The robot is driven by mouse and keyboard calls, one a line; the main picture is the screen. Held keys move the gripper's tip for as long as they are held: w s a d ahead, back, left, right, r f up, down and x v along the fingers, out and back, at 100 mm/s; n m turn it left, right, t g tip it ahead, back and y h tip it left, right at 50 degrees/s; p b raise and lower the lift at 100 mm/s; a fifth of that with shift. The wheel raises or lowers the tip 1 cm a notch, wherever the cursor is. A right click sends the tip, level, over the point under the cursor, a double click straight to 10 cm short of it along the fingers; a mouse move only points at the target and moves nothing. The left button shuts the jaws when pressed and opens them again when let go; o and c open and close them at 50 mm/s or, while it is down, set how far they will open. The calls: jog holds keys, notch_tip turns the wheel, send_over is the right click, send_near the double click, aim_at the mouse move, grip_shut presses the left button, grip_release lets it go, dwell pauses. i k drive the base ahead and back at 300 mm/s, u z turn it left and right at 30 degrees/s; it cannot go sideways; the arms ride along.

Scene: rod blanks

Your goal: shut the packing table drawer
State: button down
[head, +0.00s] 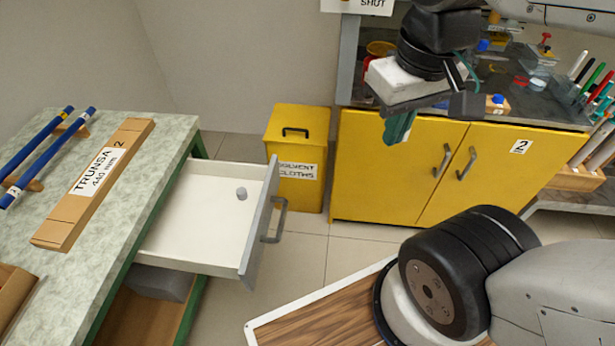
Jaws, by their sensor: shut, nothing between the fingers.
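The packing table (150,215) stands at the left in the head view, with a pale speckled top and green legs. The drawer's grey front (258,228) carries a grey bar handle (279,220). My gripper (398,128) is at the upper right, shut and empty, in front of the yellow cabinet. It is well apart from the drawer handle.
A long cardboard box (125,150) marked TRUNSA and blue rods (50,150) lie on the table top. A yellow solvent cloths bin (298,150) stands behind the drawer. The yellow cabinet (385,165) has a cluttered top. Tiled floor (305,255) is free right of the drawer.

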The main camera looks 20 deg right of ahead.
aim_at(202, 226)
jog(key=z, duration=0.05)
jog(key=k, duration=0.5)
jog(key=u, duration=0.75)
jog(key=i, duration=0.5)
jog(key=z, duration=0.05)
